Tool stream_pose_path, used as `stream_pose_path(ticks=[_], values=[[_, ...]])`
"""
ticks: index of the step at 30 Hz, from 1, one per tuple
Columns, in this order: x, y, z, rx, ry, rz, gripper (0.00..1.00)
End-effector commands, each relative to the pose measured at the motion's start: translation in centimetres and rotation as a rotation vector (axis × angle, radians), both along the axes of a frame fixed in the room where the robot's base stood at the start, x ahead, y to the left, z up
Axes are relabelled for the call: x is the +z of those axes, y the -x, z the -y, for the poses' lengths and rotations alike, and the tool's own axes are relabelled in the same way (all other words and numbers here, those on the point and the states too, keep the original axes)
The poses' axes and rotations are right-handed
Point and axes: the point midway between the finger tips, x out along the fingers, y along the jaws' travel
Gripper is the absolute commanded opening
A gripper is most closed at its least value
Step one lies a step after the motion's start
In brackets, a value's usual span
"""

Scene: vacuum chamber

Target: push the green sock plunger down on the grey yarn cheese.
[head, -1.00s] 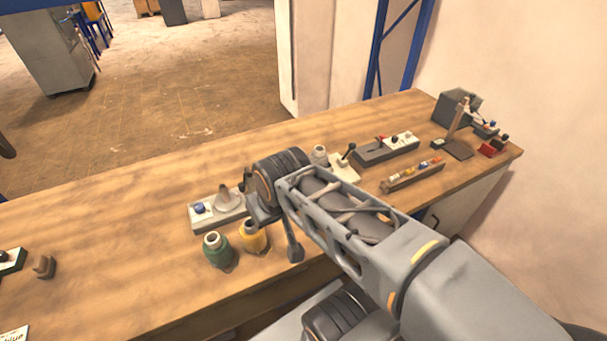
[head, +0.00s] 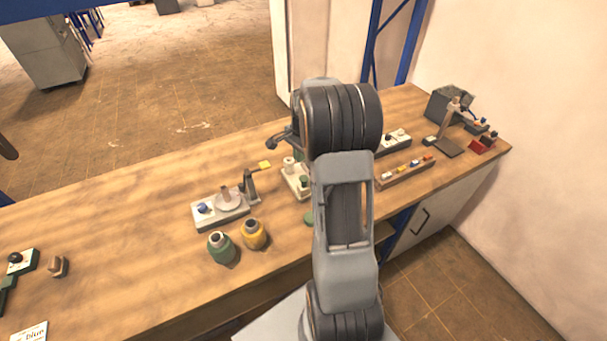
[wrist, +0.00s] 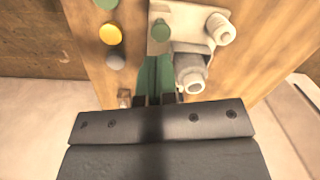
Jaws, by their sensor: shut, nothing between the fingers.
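A small pale fixture (head: 297,186) stands on the bench left of my arm, with a green knob (head: 303,181) that looks like the plunger and a pale cylinder (head: 289,163). In the wrist view the round green knob (wrist: 160,30) shows on the pale plate. A hollow grey-white cylinder (wrist: 192,78) stands below it; I cannot tell whether it is the grey yarn cheese. The head view hides my gripper behind my arm.
A rack of coloured pieces (head: 405,172) lies right of my arm.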

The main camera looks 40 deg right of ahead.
Motion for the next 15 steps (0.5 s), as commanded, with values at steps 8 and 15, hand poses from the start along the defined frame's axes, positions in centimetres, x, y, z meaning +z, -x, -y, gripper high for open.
stream_pose_path(ticks=[8,15], values=[[-2.7,-0.6,3.3,-0.179,-0.036,-0.048,0.0],[-2.9,-0.6,3.5,-0.189,-0.038,-0.05,0.0]])
